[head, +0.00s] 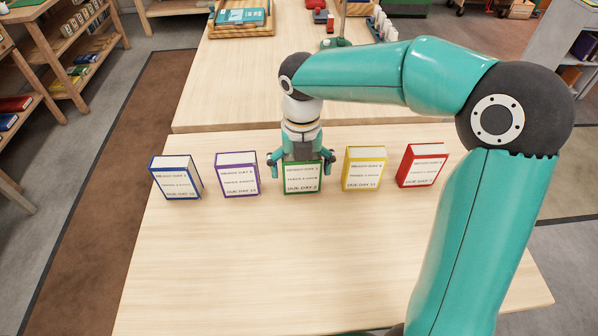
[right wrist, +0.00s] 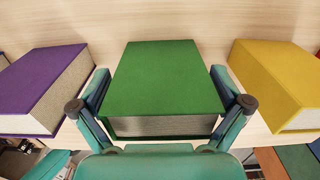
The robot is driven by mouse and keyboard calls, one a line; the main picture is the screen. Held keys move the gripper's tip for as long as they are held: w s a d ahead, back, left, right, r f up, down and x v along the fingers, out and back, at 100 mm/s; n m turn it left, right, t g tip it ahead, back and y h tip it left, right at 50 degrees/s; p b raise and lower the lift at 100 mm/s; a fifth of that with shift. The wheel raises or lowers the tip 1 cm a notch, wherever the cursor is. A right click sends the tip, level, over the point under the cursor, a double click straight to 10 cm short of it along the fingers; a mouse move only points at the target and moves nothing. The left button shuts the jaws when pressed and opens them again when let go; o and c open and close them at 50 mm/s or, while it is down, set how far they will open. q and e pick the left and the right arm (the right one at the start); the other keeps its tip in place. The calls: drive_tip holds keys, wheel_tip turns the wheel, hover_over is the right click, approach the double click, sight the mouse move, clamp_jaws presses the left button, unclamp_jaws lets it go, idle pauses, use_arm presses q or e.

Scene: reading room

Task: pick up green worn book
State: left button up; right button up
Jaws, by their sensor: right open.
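The green book (head: 301,178) stands upright in the middle of a row of books on the light wooden table. Its white label faces me in the head view. In the right wrist view the green book (right wrist: 163,80) fills the middle, with a plain green cover and its page edges showing. My right gripper (head: 301,161) is above and around the book, with one finger at each side. In the right wrist view the fingers of the right gripper (right wrist: 161,98) are spread wide, with the book between them. I cannot tell whether they touch it. My left gripper is not in view.
A purple book (head: 237,174) and a blue book (head: 176,177) stand to the left. A yellow book (head: 363,168) and a red book (head: 421,165) stand to the right, with gaps between them. The front of the table (head: 270,270) is clear. A second table (head: 235,95) adjoins behind.

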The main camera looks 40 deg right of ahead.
drive_tip(key=c, duration=1)
drive_tip(key=shift+s+f, duration=0.1)
